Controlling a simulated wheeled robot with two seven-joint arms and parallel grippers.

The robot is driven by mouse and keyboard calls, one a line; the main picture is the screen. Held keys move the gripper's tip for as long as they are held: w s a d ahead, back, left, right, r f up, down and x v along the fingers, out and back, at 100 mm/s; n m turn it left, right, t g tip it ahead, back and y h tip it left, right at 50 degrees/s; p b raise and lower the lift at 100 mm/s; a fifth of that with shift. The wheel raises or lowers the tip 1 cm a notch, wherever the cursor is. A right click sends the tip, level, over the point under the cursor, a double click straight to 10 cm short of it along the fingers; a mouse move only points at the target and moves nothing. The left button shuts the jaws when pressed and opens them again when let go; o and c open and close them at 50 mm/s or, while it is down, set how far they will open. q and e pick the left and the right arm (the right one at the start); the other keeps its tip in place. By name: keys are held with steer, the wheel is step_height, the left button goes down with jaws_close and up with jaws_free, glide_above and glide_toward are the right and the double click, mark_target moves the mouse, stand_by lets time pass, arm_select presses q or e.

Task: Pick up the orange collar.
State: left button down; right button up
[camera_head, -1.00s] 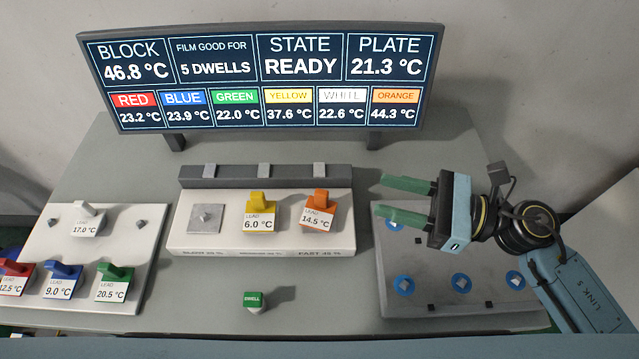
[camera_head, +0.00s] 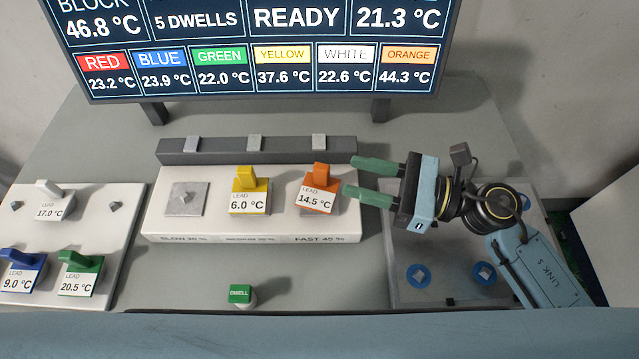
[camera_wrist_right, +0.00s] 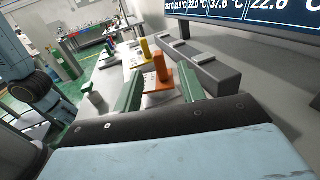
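The orange collar (camera_head: 318,190) stands on the right station of the white block (camera_head: 250,236), with its tab upright and a label reading LEAD 14.5 °C. My right gripper (camera_head: 360,180) is open, its two green fingers pointing left toward the orange collar from just to its right. The fingertips look apart from the collar. In the right wrist view the orange collar (camera_wrist_right: 160,74) shows between and beyond the open green fingers (camera_wrist_right: 160,90). My left gripper is not in view.
The yellow collar (camera_head: 248,190) stands left of the orange one. A dark rail (camera_head: 255,151) runs behind. White, blue and green collars sit on a left plate (camera_head: 120,215). A green DWELL button (camera_head: 240,294) is in front. A grey plate with blue rings (camera_head: 450,287) lies right.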

mark_target(314, 171)
steer(key=x, duration=0.2)
steer(key=shift+w+a+r, duration=0.1)
steer(key=shift+w+a, duration=0.05)
steer(key=shift+a, duration=0.25)
steer(key=shift+f+p+x, duration=0.15)
steer(key=shift+p+x, duration=0.1)
steer(key=shift+x, duration=0.75)
steer(key=shift+f+p+x, duration=0.2)
steer(key=shift+p+x, duration=0.1)
steer(key=shift+x, duration=0.7)
steer(key=shift+f+p+x, duration=0.15)
steer(key=shift+p+x, duration=0.1)
steer(key=shift+x, duration=0.75)
steer(key=shift+c, duration=0.4)
jaws_close()
